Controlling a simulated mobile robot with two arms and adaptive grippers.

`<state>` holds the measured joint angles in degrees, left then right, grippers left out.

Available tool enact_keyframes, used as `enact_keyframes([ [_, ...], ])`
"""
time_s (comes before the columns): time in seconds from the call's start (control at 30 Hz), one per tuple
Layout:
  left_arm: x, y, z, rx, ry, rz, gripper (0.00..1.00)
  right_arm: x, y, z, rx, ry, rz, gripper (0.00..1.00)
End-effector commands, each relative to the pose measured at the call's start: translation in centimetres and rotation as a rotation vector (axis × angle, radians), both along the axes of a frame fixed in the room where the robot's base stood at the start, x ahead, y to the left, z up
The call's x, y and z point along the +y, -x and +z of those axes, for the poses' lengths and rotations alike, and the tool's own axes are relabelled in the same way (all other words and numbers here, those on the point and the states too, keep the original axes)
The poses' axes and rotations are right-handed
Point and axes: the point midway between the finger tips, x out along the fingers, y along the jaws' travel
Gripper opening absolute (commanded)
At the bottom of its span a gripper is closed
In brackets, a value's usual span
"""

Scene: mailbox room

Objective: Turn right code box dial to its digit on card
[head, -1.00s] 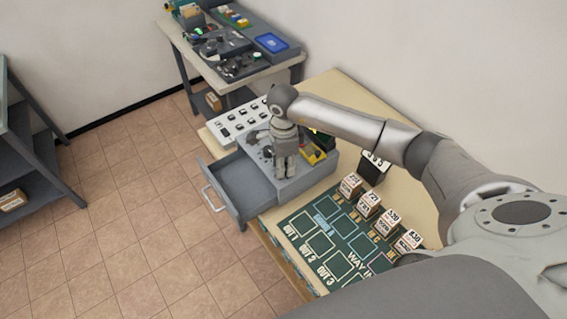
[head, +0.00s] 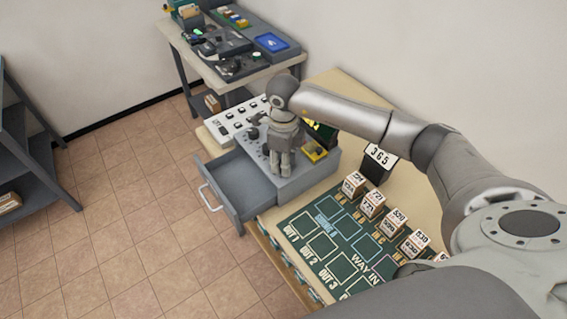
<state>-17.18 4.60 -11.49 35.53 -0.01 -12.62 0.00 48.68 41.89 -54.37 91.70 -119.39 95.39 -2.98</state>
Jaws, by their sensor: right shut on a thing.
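The grey code box (head: 306,178) stands on the table with its drawer (head: 238,187) pulled open. My right gripper (head: 279,168) points down over the top of the code box and is shut on a dial there. The gripper hides that dial and its digit. Small dark dials (head: 256,133) show to the left of the gripper on the box top. My left gripper is not in view.
Several numbered blocks (head: 372,203) stand along a green mat (head: 318,235) with marked squares. A white panel with black knobs (head: 234,119) lies behind the box. A second table with devices (head: 270,62) stands farther back. The open drawer juts out over the tiled floor.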

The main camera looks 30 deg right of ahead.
Motion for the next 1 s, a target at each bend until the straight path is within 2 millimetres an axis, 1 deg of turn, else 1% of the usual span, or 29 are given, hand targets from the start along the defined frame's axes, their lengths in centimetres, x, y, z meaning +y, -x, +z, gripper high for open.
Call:
enact_keyframes([
  [0.23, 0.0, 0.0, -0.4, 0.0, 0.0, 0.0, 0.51, -0.06, -0.08, 0.09, -0.003, 0.002, -0.061, 0.04],
  [0.67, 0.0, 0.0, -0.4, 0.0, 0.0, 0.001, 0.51, -0.07, -0.09, 0.14, -0.003, 0.002, -0.069, 0.04],
  [0.7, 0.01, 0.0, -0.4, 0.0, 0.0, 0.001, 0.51, -0.07, -0.09, 0.14, -0.003, 0.002, -0.069, 0.32],
  [0.8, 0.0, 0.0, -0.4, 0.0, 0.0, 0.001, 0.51, -0.06, -0.07, 0.12, -0.002, 0.001, -0.069, 0.45],
  [0.87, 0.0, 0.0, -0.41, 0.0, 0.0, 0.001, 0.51, -0.05, -0.06, 0.1, -0.002, 0.001, -0.068, 0.51],
  [1.0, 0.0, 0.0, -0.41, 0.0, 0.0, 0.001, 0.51, -0.03, -0.03, 0.06, -0.001, 0.0, -0.068, 0.51],
])
